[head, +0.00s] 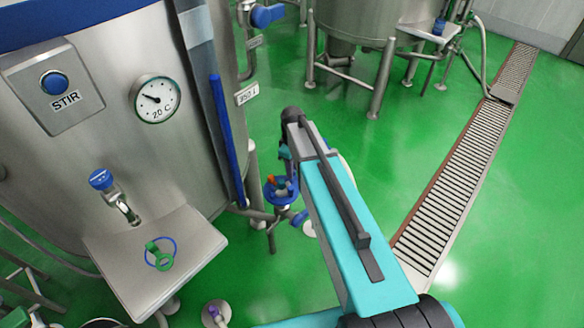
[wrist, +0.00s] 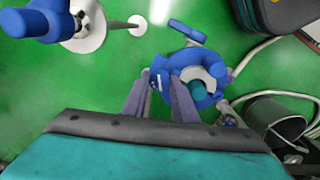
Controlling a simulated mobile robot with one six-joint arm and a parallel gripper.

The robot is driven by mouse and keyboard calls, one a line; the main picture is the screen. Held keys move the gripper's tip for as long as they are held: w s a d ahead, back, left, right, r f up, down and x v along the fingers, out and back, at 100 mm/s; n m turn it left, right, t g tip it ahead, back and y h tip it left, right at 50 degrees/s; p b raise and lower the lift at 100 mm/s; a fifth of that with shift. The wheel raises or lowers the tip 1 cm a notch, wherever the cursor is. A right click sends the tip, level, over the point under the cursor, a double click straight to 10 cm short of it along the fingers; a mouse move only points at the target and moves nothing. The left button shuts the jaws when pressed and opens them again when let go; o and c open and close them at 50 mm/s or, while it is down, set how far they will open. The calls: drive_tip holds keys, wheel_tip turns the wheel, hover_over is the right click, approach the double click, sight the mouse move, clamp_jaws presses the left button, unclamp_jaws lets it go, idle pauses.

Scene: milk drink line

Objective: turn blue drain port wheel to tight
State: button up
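The blue drain port wheel (wrist: 203,92) is in the wrist view, just beyond my fingertips, with a grey and teal centre. In the head view a blue wheel-like part (head: 281,190) with a small orange piece shows low beside the tank, partly behind my arm; it seems to be the same wheel. My gripper (wrist: 161,82) has two purple-grey fingers apart. A blue part lies between or just behind the tips, at the wheel's left edge. I cannot tell whether the fingers touch it. The fingers are hidden in the head view.
A steel tank (head: 95,120) with a STIR button (head: 54,82) and a dial (head: 156,99) stands at left. A blue-handled tap (head: 102,180) sits above a steel shelf (head: 200,236). A floor drain grate (head: 465,155) runs at right. A grey bin-like cylinder (wrist: 272,120) stands right of the wheel.

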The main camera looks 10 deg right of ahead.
drive_tip(key=shift+c, duration=1.1)
drive_tip(key=shift+m, duration=0.4)
drive_tip(key=m+b, duration=0.1)
drive_tip(key=m, duration=0.3)
drive_tip(key=shift+m, duration=0.4)
drive_tip(key=m, duration=0.6)
drive_tip(key=shift+a+b, duration=0.1)
drive_tip(key=shift+b, duration=0.3)
drive_tip(key=m, duration=1.2)
drive_tip(key=shift+a+b, duration=0.1)
drive_tip(key=shift+b, duration=0.3)
drive_tip(key=shift+m, duration=0.3)
